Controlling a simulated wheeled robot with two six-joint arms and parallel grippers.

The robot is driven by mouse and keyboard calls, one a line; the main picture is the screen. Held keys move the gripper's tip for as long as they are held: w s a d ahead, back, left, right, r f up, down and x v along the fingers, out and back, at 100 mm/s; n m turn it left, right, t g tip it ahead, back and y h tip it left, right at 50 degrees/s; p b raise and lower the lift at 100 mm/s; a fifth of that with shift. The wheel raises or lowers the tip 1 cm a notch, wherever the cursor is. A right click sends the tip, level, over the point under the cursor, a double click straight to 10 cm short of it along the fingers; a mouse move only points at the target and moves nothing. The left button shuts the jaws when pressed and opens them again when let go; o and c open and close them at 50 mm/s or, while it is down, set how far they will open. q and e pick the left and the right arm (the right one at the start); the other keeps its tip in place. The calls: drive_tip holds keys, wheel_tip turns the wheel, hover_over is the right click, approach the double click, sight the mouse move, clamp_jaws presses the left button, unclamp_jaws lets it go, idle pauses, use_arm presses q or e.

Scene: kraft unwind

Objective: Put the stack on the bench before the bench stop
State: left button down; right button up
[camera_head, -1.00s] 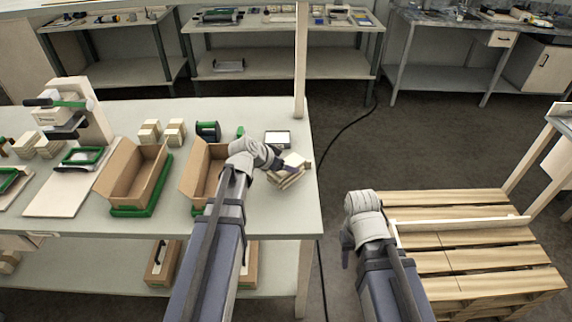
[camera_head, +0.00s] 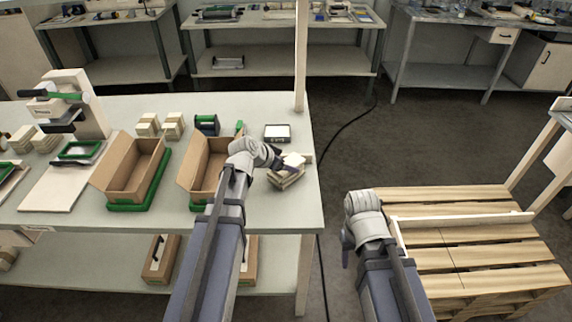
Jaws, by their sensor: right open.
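The stack (camera_head: 286,179), several pale flat pieces with darker layers, is near the right end of the bench (camera_head: 265,213). My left gripper (camera_head: 282,163) is at the stack and seems shut on it; its fingertips are partly hidden. I cannot tell whether the stack touches the bench. A small pale wood piece (camera_head: 309,158) at the bench's right edge, just beyond the stack, looks like the bench stop. My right gripper (camera_head: 345,254) is open and empty, pointing down between the bench and the pallet.
A small device with a white top (camera_head: 277,133) lies behind the stack. Open cardboard boxes (camera_head: 133,171) in green trays stand to the left. A wooden post (camera_head: 301,55) rises at the bench's back right corner. A pallet (camera_head: 480,254) is on the floor at right.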

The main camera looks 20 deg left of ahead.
use_arm(q)
drive_tip(key=shift+f+b, duration=0.3)
drive_tip(key=shift+f, duration=0.1)
unclamp_jaws()
drive_tip(key=p+v, duration=0.5)
drive_tip(key=v, duration=0.2)
drive_tip(key=shift+r, duration=0.15)
drive_tip(key=shift+s+a+r+p, duration=0.15)
drive_tip(key=shift+s+p, duration=0.15)
